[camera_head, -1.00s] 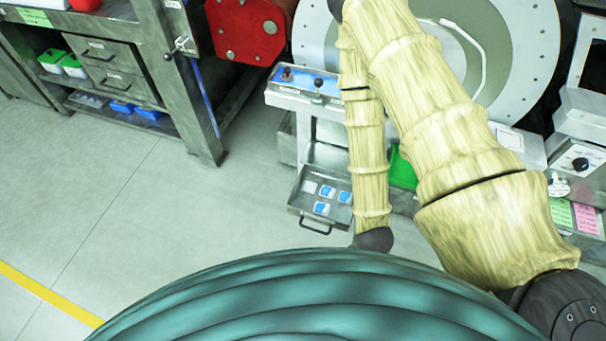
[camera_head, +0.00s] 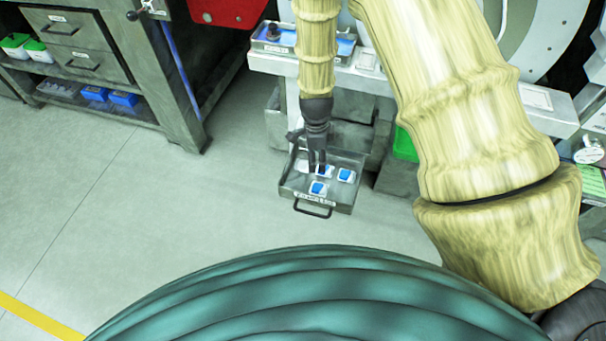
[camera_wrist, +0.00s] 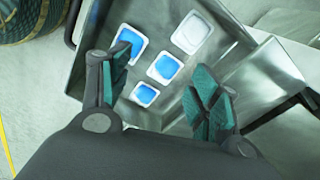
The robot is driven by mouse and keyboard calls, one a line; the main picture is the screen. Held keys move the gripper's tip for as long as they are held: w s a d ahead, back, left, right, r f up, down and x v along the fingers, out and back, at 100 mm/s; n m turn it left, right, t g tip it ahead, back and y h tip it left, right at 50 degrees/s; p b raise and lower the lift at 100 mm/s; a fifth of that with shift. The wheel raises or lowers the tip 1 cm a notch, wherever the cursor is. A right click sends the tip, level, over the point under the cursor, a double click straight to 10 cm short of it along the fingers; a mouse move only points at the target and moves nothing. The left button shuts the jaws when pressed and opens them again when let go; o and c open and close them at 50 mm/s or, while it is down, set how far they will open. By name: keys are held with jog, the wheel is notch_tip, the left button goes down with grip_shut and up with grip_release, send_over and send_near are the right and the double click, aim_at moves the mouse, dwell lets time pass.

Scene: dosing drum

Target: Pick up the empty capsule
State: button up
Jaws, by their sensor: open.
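The empty capsule (camera_wrist: 191,33) is a pale, whitish square cup in the wrist view, at the far side of the capsule group. Three other capsules with blue contents lie nearer: one (camera_wrist: 131,43) at left, one (camera_wrist: 164,67) in the middle and one (camera_wrist: 145,94) closest. All lie in a grey metal tray (camera_head: 343,207) with a front handle. My gripper (camera_wrist: 160,92) is open and empty above the tray, its fingers spread either side of the nearer blue capsules. In the head view my gripper (camera_head: 317,164) points down over the tray and partly hides the capsules.
A green box (camera_head: 405,146) is right of the tray. The floor at left is clear.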

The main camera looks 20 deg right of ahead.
jog(key=w+a+r+m+b, duration=0.2)
jog(key=w+m, duration=0.2)
jog(key=w, duration=0.1)
jog(key=b, duration=0.1)
send_over(306, 164)
jog(key=shift+f, duration=2.9)
jog(key=shift+s+d+f+b, duration=0.1)
jog(key=shift+f+b, duration=0.15)
jog(key=shift+f, duration=0.6)
jog(key=shift+s+f+b, duration=0.15)
jog(key=shift+f+b, duration=0.15)
jog(key=shift+f, duration=0.5)
jog(key=shift+s+d+f+b, duration=0.1)
jog(key=shift+f+b, duration=0.15)
jog(key=shift+f, duration=0.6)
jog(key=shift+c, duration=0.3)
jog(key=c, duration=0.6)
